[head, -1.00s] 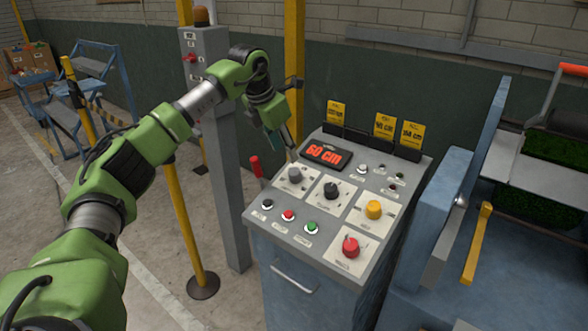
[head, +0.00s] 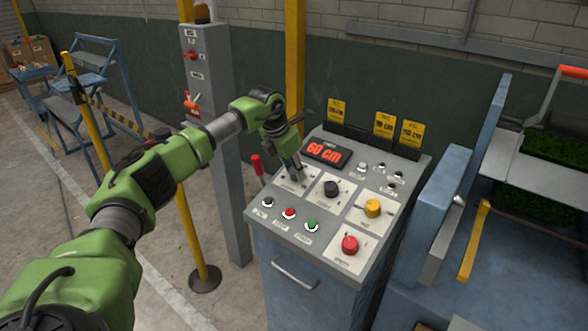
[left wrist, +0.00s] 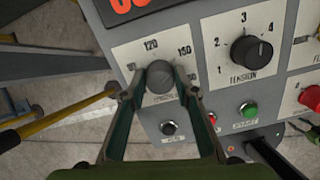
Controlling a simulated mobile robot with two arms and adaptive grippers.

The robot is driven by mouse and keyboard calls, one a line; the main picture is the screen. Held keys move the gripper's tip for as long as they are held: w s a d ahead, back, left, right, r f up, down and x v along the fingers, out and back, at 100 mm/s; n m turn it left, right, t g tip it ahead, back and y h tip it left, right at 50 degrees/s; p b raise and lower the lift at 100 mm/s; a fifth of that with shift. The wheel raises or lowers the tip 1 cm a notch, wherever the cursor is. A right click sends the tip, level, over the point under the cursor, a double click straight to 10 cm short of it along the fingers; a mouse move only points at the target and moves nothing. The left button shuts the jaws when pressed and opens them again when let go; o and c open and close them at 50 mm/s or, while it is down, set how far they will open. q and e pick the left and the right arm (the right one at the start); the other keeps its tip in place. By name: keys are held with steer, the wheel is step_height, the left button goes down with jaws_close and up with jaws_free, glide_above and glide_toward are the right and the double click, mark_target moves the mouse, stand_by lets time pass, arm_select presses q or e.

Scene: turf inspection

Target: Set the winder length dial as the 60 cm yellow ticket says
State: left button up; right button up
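The length dial is a grey knob (left wrist: 160,77) on a white plate with 120 and 150 legible around it. In the head view my left gripper (head: 297,176) hides it. In the left wrist view the left gripper's fingers (left wrist: 161,74) stand open on either side of the knob, close to its sides. Whether they touch it, and where its pointer sits, I cannot tell. The red display (head: 325,152) reads 60 CM. Yellow tickets (head: 337,111), (head: 385,125), (head: 411,133) stand in a black rack behind it; their figures are too small to read surely.
The black tension knob (head: 331,188), yellow knob (head: 373,208) and red knob (head: 350,244) share the panel. Small black, red and green (head: 311,225) buttons line its front left. A red-handled lever (head: 257,165) stands at the left edge. A yellow post (head: 187,220) stands left.

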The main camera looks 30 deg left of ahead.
arm_select(q)
steer(key=c, duration=0.4)
